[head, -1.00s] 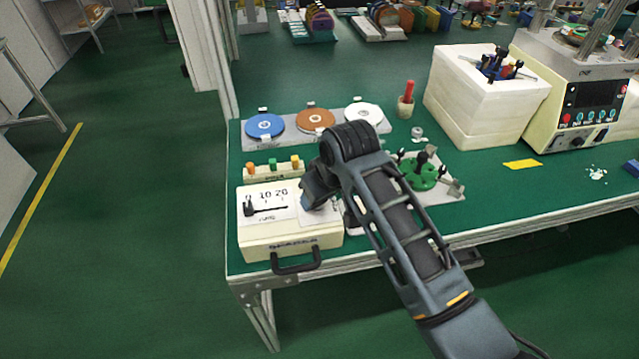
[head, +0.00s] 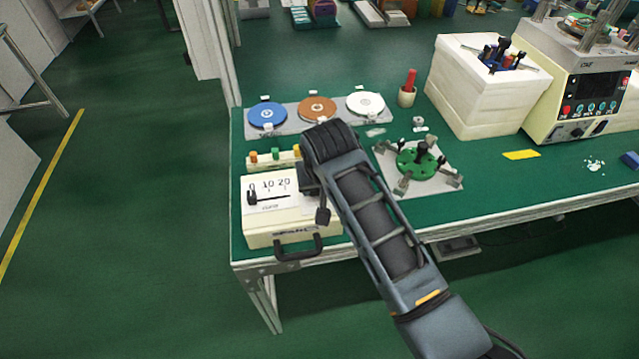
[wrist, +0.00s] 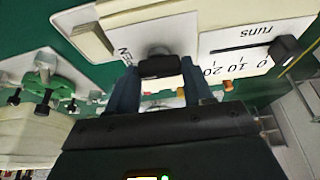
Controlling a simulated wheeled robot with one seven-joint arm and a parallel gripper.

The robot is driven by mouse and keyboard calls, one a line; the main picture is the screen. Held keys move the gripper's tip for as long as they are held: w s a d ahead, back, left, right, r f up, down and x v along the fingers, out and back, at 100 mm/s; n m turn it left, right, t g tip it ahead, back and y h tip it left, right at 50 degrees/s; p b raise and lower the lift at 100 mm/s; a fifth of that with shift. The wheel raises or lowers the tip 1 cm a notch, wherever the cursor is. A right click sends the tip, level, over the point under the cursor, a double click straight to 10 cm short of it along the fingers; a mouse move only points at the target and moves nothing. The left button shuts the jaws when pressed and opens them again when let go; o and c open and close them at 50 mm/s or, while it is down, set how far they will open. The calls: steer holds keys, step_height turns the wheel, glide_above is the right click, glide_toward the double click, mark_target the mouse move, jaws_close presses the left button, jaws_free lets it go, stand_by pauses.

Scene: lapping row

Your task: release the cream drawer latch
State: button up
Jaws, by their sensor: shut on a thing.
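The cream drawer box (head: 290,230) stands at the table's front left corner, with a dark handle (head: 299,250) on its front. A white scale plate marked 0, 10, 20 (head: 270,190), with a black slider, lies on its top; it also shows upside down in the wrist view (wrist: 240,45). My gripper (wrist: 160,82) is shut on a dark knob (wrist: 160,66) at a grey round mount, beside a white label. I take this knob for the latch. In the head view my arm hides the knob and my fingertips.
A row of small coloured buttons (head: 275,154) sits just behind the box. Blue (head: 267,116), brown (head: 317,108) and white (head: 365,103) discs lie farther back. A green clamp fixture (head: 415,161) stands to the right. Floor at the left is free.

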steer(key=o, duration=1)
steer(key=shift+o, duration=0.2)
steer(key=shift+r, duration=0.1)
steer(key=v, duration=0.7)
steer(key=shift+r+b, duration=0.25)
steer(key=shift+b, duration=0.15)
steer(key=shift+s, duration=0.15)
